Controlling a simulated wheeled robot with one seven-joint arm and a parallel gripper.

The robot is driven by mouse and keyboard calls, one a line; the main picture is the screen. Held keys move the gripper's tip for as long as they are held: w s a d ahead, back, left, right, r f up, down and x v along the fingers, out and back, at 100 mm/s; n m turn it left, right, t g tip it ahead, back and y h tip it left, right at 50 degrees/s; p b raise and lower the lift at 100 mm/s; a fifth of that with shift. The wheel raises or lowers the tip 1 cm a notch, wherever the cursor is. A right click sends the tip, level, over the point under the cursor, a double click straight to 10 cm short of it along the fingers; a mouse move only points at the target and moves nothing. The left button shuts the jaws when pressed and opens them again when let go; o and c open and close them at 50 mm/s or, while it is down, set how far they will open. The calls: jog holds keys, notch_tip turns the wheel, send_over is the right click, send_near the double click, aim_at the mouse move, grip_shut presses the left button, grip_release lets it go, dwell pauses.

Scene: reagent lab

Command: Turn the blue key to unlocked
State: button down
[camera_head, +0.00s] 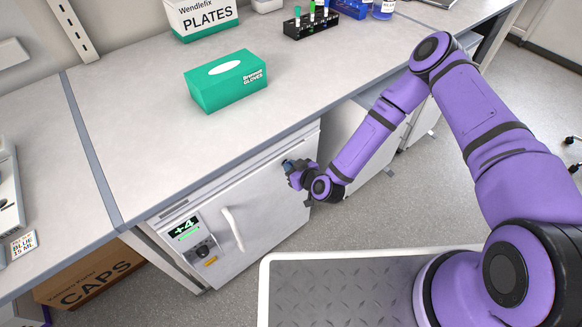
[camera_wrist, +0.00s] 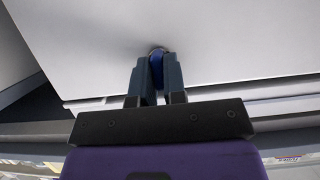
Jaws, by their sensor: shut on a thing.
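The blue key (camera_wrist: 156,70) sits in a round lock on the white door of the under-bench fridge (camera_head: 262,205). My gripper (camera_wrist: 157,72) is shut on the key, one finger on each side of it, close to the door face. In the head view my gripper (camera_head: 291,167) reaches the upper right part of the door, and the key is mostly hidden there by the fingers. I cannot tell the lock's marks or which way the key is turned.
The fridge has a vertical handle (camera_head: 232,228) and a display reading +4 (camera_head: 185,228). The bench top (camera_head: 150,120) overhangs the door and holds a green glove box (camera_head: 226,82). A cardboard caps box (camera_head: 88,278) is under the bench at left. Grey floor (camera_head: 330,225) is open in front.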

jog(key=m+g+y, duration=0.1)
jog(key=m, duration=0.1)
jog(key=shift+w+d+m+y, duration=0.1)
jog(key=shift+d+m+y, duration=0.05)
jog(key=shift+m+y, duration=0.25)
jog(key=shift+w+d+f+m+g+y, duration=0.15)
jog(key=shift+m+y, duration=0.8)
jog(key=shift+m, duration=0.8)
jog(key=shift+s+a+f+m+g+y, duration=0.1)
jog(key=shift+m+y, duration=0.8)
jog(key=shift+m, duration=0.9)
jog(key=shift+w+d+f+m+g+y, duration=0.15)
jog(key=shift+m+y, duration=0.8)
jog(key=shift+m, duration=0.8)
jog(key=shift+s, duration=0.1)
jog(key=c, duration=1.2)
grip_release()
